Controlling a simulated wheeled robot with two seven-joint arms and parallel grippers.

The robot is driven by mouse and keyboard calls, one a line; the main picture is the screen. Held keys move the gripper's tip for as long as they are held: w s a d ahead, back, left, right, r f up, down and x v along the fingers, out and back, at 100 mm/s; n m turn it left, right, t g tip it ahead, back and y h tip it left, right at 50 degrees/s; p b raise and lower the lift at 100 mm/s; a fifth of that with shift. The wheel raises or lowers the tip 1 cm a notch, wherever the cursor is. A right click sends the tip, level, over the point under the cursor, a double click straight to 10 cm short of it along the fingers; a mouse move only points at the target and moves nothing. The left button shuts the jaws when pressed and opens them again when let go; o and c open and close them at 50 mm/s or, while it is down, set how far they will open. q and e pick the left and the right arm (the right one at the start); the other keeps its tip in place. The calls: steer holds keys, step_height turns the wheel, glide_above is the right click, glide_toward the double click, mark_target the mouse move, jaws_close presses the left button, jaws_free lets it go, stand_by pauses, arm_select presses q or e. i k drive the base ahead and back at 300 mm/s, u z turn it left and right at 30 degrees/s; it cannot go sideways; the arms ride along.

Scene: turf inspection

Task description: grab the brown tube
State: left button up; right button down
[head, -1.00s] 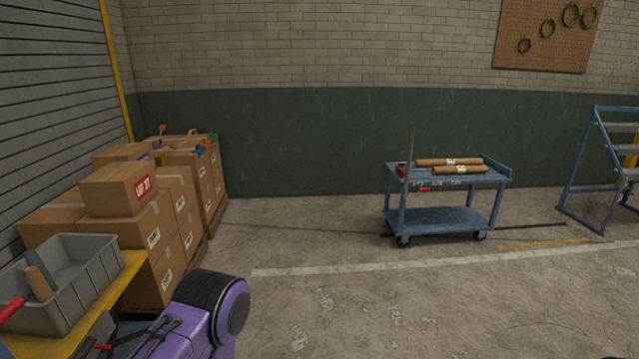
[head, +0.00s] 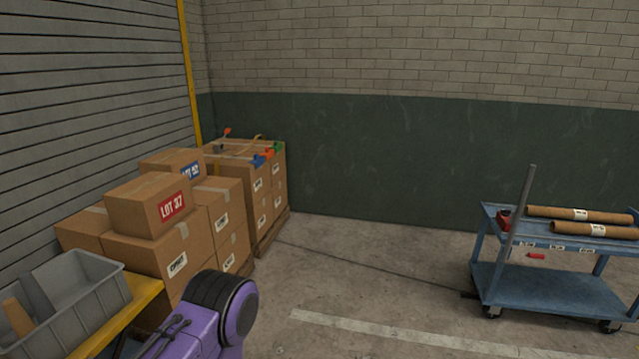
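Two brown tubes lie side by side on the top shelf of a blue cart (head: 545,284) at the right. The rear brown tube (head: 552,213) and the front brown tube (head: 575,230) each carry a white label. A purple and black part of my own arm shows at the bottom, left of centre. Neither gripper can be made out in the head view.
Stacked cardboard boxes (head: 148,210) stand at the left by the shutter. A grey bin (head: 95,285) sits on a yellow-edged bench at lower left. A grey pole (head: 520,210) rises at the cart's left end. The floor (head: 370,285) between boxes and cart is clear.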

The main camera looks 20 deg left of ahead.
mark_target(21, 323)
steer(key=u, duration=0.75)
steer(key=i, duration=0.85)
steer(key=u, duration=1.05)
